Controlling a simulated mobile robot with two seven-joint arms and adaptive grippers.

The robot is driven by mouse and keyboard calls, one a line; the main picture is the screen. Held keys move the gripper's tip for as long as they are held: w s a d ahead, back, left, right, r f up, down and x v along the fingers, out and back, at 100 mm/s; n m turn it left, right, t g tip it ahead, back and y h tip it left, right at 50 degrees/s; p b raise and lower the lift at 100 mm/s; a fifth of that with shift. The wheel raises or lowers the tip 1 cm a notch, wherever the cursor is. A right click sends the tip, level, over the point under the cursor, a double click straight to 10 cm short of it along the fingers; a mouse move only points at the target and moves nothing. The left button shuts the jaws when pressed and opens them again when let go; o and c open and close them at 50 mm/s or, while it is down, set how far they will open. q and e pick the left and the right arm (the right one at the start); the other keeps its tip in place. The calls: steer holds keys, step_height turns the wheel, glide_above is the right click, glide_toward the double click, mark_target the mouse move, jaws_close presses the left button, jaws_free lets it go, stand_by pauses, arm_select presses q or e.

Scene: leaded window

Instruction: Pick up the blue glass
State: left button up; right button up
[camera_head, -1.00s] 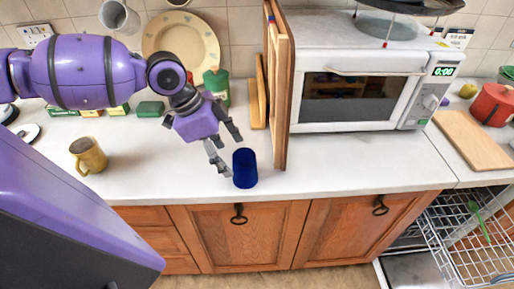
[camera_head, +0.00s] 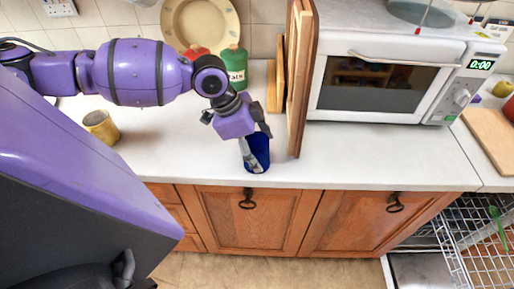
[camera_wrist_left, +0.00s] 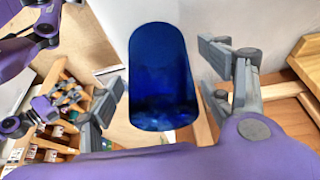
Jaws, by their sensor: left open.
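The blue glass (camera_head: 258,152) is a dark blue cylinder on the white worktop, near its front edge and left of the upright wooden boards. My left gripper (camera_head: 254,146) is at the glass, fingers pointing down and open. One finger overlaps the glass in the head view. In the left wrist view, the blue glass (camera_wrist_left: 162,75) fills the middle, between the spread fingers of my left gripper (camera_wrist_left: 163,90). Gaps show on both sides, and contact is not clear. I cannot make out my right gripper's state; purple and grey robot parts show at the wrist view's left.
Wooden boards (camera_head: 300,80) stand just right of the glass, beside the white microwave (camera_head: 385,75). A yellow-brown mug (camera_head: 101,128) stands left. The worktop between mug and glass is clear.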

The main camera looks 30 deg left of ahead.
arm_select(q)
steer(key=c, duration=1.5)
steer(key=shift+c, duration=0.2)
arm_select(e)
steer(key=shift+s+a+f, duration=0.15)
steer(key=shift+s+f, duration=0.15)
steer(key=shift+s, duration=0.2)
arm_select(q)
steer(key=shift+r, duration=0.15)
arm_select(e)
steer(key=shift+r, duration=0.1)
